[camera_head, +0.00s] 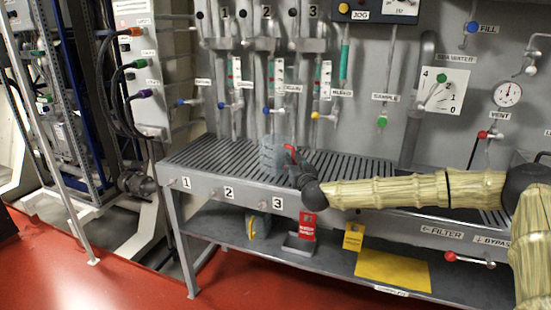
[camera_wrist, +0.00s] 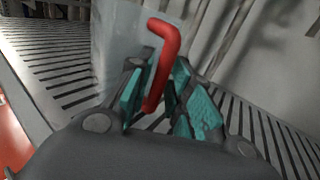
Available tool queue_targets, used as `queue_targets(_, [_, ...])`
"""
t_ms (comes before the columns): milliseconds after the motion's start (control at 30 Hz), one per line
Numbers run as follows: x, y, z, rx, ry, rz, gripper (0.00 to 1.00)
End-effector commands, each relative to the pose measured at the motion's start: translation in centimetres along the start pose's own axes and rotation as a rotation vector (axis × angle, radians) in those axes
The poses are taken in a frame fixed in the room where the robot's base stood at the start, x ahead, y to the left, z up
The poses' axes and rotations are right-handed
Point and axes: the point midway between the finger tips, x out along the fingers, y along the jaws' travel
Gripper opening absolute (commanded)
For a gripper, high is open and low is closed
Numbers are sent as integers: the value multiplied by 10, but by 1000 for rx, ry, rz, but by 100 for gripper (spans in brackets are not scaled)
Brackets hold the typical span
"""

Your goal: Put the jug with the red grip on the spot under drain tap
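The jug (camera_head: 272,156) is clear and stands upright on the slatted bench top, behind label 3. Its red grip (camera_head: 291,149) faces right. In the wrist view, the jug's pale wall (camera_wrist: 115,40) rises behind the red grip (camera_wrist: 166,60). My gripper (camera_wrist: 160,92) has its teal pads on either side of the grip, apparently closed against it; the head view shows my gripper (camera_head: 297,166) at the jug's right side. Several small taps line the wall, including blue ones (camera_head: 222,105) and a yellow one (camera_head: 315,115). I cannot read which label says drain.
The slatted bench (camera_head: 200,160) has free room left of the jug. Pipes and taps hang close above its back. A green tap marked sample (camera_head: 382,122) is further right. The lower shelf (camera_head: 220,222) holds a red container (camera_head: 307,226) and a yellow sheet (camera_head: 392,270).

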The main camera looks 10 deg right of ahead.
Motion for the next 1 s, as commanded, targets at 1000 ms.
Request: queue_targets(1000, [8, 0, 12, -1, -3, 1, 0])
